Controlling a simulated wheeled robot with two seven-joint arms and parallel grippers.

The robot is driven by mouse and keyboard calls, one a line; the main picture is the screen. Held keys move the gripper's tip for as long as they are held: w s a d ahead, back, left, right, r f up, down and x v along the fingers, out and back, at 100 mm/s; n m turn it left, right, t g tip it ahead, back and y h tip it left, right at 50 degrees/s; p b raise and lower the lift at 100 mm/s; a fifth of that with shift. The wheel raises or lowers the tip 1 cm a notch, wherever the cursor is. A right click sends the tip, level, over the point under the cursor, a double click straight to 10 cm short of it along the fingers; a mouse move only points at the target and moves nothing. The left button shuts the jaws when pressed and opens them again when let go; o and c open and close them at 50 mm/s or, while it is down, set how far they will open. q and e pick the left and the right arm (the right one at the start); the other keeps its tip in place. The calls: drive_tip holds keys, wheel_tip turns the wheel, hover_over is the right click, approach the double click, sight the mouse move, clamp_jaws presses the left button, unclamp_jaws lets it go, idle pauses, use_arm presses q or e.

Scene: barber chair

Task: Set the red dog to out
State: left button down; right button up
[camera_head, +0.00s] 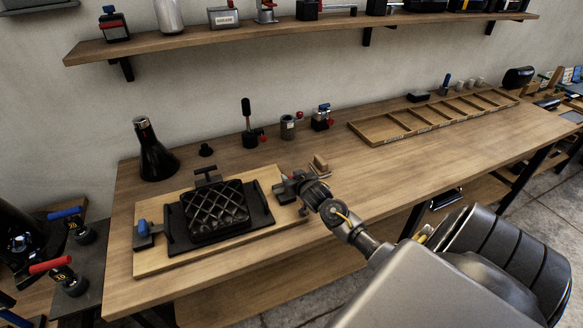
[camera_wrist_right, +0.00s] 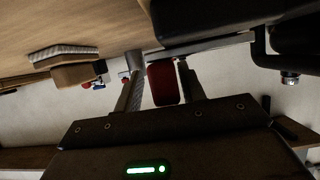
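The red dog (camera_wrist_right: 163,84) shows in the right wrist view as a red block between my right gripper's two fingers. Narrow light gaps show beside it, so the fingers look apart from it. In the head view my right gripper (camera_head: 294,186) is at the right edge of a wooden board (camera_head: 180,266) and mostly hides the dog. A black quilted pad (camera_head: 215,208) lies in a dark tray on that board. A blue-handled dog (camera_head: 143,231) sits at the board's left edge. My right gripper is open around the red dog. My left gripper is out of view.
Behind the board stand a black bottle (camera_head: 154,155), an upright black lever (camera_head: 248,125) and small red and blue fittings. A wooden block (camera_head: 320,164) lies close behind my right gripper. A long divided tray (camera_head: 432,117) lies further right. The bench's front right is clear.

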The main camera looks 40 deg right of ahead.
drive_tip(key=shift+a, duration=0.25)
drive_tip(key=shift+s+a, duration=0.1)
drive_tip(key=shift+s, duration=0.05)
drive_tip(key=b+v, duration=0.1)
drive_tip(key=v, duration=0.9)
drive_tip(key=shift+s+r+b, duration=0.15)
drive_tip(key=shift+s+b, duration=0.05)
drive_tip(key=shift+b, duration=0.15)
